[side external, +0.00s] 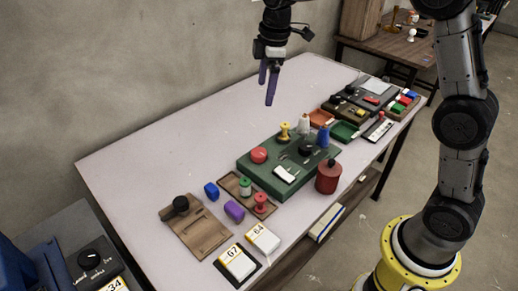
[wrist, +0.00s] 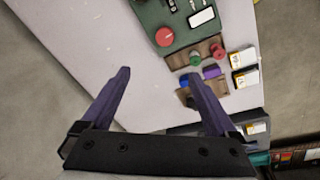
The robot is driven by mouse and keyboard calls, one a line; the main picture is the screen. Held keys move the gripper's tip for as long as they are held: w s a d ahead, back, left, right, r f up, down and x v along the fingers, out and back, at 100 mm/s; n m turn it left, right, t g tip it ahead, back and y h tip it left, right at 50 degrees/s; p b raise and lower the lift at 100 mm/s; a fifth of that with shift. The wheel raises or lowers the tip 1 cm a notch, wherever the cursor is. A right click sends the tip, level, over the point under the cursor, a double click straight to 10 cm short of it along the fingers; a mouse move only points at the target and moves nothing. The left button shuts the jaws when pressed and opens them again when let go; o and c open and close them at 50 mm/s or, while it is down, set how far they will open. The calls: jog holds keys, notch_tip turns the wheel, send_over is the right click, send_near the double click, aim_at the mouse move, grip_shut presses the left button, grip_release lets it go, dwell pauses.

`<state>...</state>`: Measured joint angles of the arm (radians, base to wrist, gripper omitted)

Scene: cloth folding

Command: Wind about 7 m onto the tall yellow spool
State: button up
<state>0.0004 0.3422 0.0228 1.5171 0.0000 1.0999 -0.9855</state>
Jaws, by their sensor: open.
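The yellow spool (side external: 284,131) stands upright at the back edge of a green board (side external: 255,176) on the table, in the side view; I cannot make it out in the wrist view. On the board are a round red knob (side external: 259,155), also in the wrist view (wrist: 165,36), a black round part (side external: 306,150) and a white-faced device (side external: 286,174). A pale spool (side external: 304,124) and a blue one (side external: 322,137) stand near the yellow one. My gripper (side external: 267,88) is open and empty, high above the table behind the board; its purple fingers frame the wrist view (wrist: 158,75).
A dark red canister (side external: 328,178) stands at the board's right. In front are a green spool (side external: 245,186), a red spool (side external: 261,201), a blue block (side external: 211,191) and a purple cylinder (side external: 234,211). The table's back left (side external: 160,150) is clear.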

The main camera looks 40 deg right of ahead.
jog(key=g, duration=0.2)
send_near(259, 152)
notch_tip(259, 152, down, 9)
jog(key=shift+s+r, duration=0.1)
jog(key=shift+c, duration=0.3)
jog(key=c, duration=1.3)
